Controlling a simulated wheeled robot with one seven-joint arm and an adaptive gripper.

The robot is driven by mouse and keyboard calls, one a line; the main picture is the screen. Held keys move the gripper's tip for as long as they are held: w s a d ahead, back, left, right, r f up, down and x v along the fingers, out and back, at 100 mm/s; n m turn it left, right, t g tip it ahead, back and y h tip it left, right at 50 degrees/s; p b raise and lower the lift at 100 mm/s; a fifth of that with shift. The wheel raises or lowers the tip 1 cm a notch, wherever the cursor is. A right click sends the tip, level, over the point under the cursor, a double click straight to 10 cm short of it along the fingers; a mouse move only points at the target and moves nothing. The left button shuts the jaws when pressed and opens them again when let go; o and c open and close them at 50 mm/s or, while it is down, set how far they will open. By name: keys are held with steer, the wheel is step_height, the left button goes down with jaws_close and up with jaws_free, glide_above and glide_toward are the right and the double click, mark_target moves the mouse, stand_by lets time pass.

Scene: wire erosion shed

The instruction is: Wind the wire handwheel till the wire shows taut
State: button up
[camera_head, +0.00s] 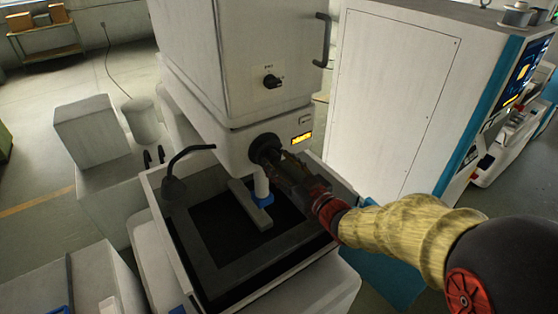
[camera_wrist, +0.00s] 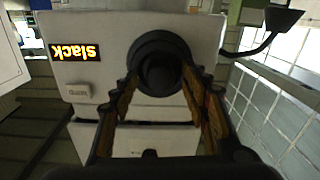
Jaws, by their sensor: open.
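The black round handwheel (camera_head: 262,146) sticks out of the front of the light grey machine head. In the wrist view, which is upside down, the handwheel (camera_wrist: 158,62) is a dark disc with a round hub. My gripper (camera_head: 284,162) is at the handwheel, reaching in from the right. In the wrist view its brown, toothed fingers (camera_wrist: 162,84) are open, one at each side of the hub; I cannot tell whether they touch it. A lit orange display (camera_head: 301,137) beside the wheel reads "slack" in the wrist view (camera_wrist: 75,51). I cannot make out the wire itself.
A white nozzle with a blue collar (camera_head: 263,200) stands below the wheel, over a dark open tank (camera_head: 205,262). A bent black spout (camera_head: 190,152) rises at the tank's left. A tall white cabinet (camera_head: 390,100) stands at the right. A small button plate (camera_wrist: 78,91) is near the display.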

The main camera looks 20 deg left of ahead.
steer(key=shift+w+a, duration=0.15)
steer(key=shift+c, duration=0.7)
steer(key=c, duration=1)
